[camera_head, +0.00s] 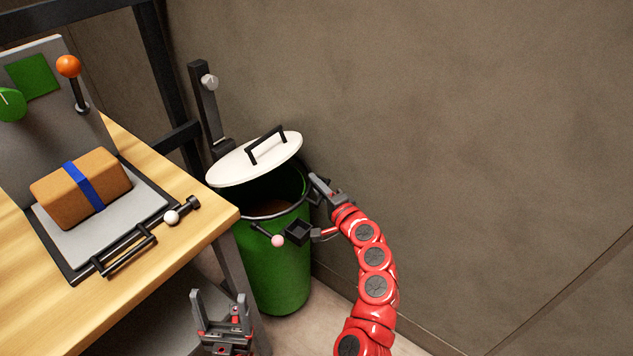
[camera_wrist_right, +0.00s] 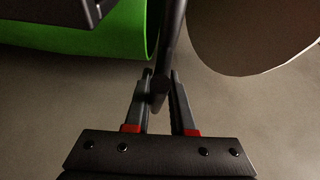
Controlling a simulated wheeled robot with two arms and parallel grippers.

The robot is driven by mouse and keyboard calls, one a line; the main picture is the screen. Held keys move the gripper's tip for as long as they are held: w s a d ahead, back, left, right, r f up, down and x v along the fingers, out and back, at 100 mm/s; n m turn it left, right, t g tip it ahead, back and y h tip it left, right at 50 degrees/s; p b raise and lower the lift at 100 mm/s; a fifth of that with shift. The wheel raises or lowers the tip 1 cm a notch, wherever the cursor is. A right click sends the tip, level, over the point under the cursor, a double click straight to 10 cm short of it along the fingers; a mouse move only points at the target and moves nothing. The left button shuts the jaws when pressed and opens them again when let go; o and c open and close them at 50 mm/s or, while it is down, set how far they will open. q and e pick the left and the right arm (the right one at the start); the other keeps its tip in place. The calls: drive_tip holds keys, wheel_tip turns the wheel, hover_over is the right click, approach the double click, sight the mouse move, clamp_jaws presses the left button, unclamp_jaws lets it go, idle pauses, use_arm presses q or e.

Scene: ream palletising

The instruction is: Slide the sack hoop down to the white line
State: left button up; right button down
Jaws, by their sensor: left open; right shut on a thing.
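A green bin (camera_head: 275,268) stands on the floor beside the table. A thin dark hoop (camera_head: 274,215) runs around its upper part, with a short lever ending in a pink knob (camera_head: 278,241) at the front. My right gripper (camera_head: 315,181) is at the bin's far right rim. In the right wrist view my right gripper (camera_wrist_right: 159,78) is shut on a dark piece at the end of a dark bar (camera_wrist_right: 170,35); I cannot tell whether this belongs to the hoop. My left gripper (camera_head: 219,300) is open and empty, low in front of the bin. I cannot make out a white line.
A white lid (camera_head: 254,160) with a black handle is tilted over the bin's opening. A dark post (camera_head: 204,100) with a grey knob stands behind. The wooden table (camera_head: 205,208) at left carries a brown package (camera_head: 82,187) with a blue band. The wall is close on the right.

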drive_tip(key=shift+r, duration=0.1)
drive_tip(key=c, duration=0.9)
unclamp_jaws()
drive_tip(key=shift+s+d+r, duration=0.1)
drive_tip(key=p+v, duration=0.2)
drive_tip(key=v, duration=1.5)
drive_tip(key=shift+d, duration=0.1)
